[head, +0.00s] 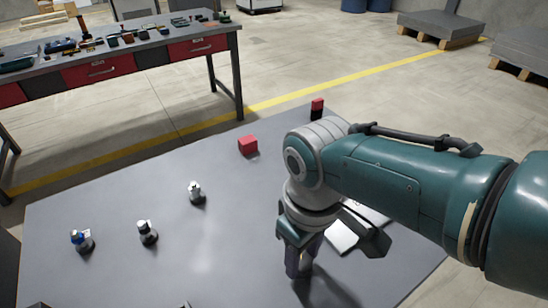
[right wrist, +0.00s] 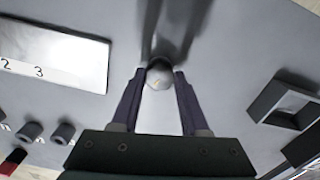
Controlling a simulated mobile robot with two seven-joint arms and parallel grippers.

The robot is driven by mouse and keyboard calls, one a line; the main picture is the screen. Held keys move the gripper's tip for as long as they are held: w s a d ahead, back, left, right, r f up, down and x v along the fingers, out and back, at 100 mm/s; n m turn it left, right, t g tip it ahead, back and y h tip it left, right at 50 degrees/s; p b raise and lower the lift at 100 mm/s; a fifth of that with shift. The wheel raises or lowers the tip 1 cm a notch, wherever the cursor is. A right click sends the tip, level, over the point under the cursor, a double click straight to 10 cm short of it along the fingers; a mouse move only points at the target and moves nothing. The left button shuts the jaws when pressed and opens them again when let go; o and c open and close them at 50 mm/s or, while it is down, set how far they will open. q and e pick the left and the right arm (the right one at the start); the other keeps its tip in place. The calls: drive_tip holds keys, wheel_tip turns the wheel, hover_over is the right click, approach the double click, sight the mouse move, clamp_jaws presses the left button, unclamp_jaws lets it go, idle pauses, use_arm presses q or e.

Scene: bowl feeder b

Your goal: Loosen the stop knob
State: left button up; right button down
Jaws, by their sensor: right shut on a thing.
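My right gripper (head: 303,270) points down at the grey panel (head: 110,195) in the head view, and my forearm reaches in from the right. In the right wrist view a round, light grey knob (right wrist: 160,76) sits between the fingertips of my right gripper (right wrist: 160,82). The fingers are shut on it from both sides. In the head view this knob is hidden by my gripper. No label shows on it, so I take it to be the stop knob. My left gripper is not in view.
Three small upright posts stand to the left: one with blue (head: 80,240), a middle one (head: 147,233) and a far one (head: 196,193). A red block (head: 248,145) and a red-black piece (head: 317,109) lie beyond. A pale plate (right wrist: 55,60) and an open frame (right wrist: 290,105) flank the gripper.

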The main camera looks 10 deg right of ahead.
sight(303, 261)
drive_tip(key=shift+n, duration=0.3)
drive_tip(key=shift+c, duration=2)
unclamp_jaws()
wheel_tip(303, 261, up, 10)
drive_tip(key=p, duration=0.5)
drive_tip(key=shift+p, duration=0.4)
drive_tip(key=shift+s+f, duration=0.1)
